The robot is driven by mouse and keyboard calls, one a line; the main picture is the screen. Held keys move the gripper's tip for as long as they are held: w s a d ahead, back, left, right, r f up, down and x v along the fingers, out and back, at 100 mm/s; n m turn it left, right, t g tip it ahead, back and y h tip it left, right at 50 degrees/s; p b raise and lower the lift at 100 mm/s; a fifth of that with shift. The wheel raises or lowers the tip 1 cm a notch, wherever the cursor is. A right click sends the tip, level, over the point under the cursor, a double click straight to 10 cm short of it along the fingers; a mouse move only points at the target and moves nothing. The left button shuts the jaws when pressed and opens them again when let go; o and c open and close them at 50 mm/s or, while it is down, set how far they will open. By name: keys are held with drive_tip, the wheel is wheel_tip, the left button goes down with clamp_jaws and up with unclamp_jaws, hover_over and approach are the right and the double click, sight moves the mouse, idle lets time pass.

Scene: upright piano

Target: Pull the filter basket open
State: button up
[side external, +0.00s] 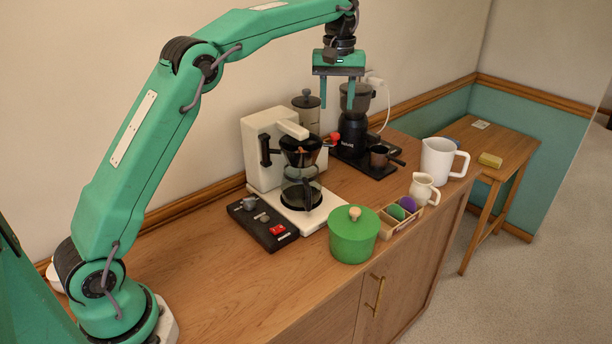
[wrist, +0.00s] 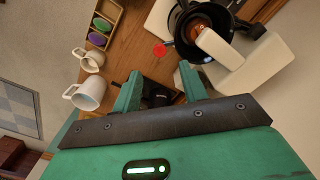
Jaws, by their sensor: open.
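The white coffee maker (side external: 262,135) stands on the wooden counter, with a glass carafe (side external: 301,195) low on its base. Its dark filter basket (side external: 300,152) sits above the carafe under the white top arm. In the wrist view the basket (wrist: 181,25) shows at the top, with brown inside, partly covered by the white arm. A red knob (side external: 334,138) is beside the basket; in the wrist view the knob (wrist: 159,50) appears joined to it by a short dark stem. My gripper (side external: 343,104) is open and empty, pointing down above the knob. Its fingertips (wrist: 161,72) are apart from the knob.
A black grinder (side external: 352,125) stands close behind my gripper, with a dark cup (side external: 379,157) beside it. A green lidded pot (side external: 353,240), a small wooden box (side external: 401,219), a cream jug (side external: 423,190) and a white pitcher (side external: 437,160) stand in front and right. A black control box (side external: 262,222) is front left.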

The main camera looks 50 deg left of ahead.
sight(335, 134)
drive_tip(key=shift+f, duration=0.15)
drive_tip(key=shift+f, duration=3.8)
clamp_jaws()
